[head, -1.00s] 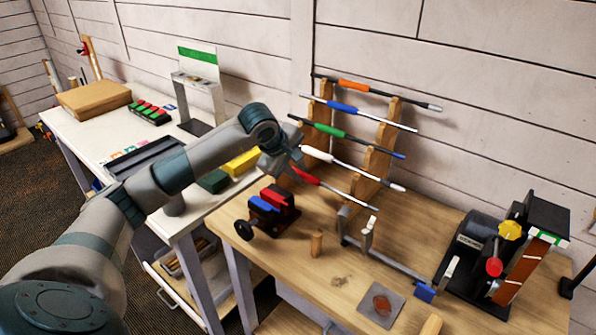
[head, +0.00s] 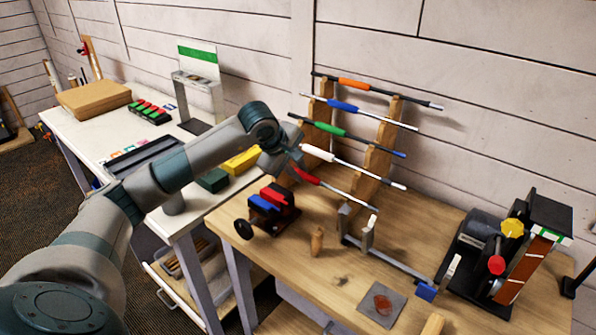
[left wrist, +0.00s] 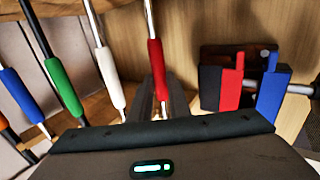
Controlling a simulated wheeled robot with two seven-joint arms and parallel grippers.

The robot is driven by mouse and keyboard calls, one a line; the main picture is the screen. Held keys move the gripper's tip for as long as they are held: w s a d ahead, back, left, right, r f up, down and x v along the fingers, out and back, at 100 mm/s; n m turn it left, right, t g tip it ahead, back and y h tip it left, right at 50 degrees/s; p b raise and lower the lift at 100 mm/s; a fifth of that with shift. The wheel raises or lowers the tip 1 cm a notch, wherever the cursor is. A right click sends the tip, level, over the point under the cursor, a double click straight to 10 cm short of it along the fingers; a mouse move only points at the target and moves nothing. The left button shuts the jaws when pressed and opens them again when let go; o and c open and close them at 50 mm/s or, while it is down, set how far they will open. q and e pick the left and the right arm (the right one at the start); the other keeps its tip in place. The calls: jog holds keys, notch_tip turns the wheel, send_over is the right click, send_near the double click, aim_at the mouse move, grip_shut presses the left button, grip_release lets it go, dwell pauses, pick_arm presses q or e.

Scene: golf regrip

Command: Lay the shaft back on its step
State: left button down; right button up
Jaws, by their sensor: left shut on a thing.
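A shaft with a red grip (head: 307,176) slants across the lower front of the stepped wooden rack (head: 378,152). Its bare silver end points down to the right. My left gripper (head: 291,168) is shut on it at the red grip's left end. In the left wrist view the red grip (left wrist: 157,66) runs down between my gripper's fingers (left wrist: 155,100). The arm hides the grip's left end in the head view. I cannot tell whether the shaft touches its step. My right gripper is not in view.
Shafts with white (head: 318,152), green (head: 330,129), blue (head: 343,106) and orange (head: 354,84) grips lie on the higher steps. A red and blue vise (head: 272,203) and a wooden peg (head: 317,241) stand in front. A metal rail (head: 395,266) lies right of them.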

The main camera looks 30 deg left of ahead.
pick_arm(q)
jog(key=c, duration=1.6)
grip_release()
jog(key=shift+r, duration=0.15)
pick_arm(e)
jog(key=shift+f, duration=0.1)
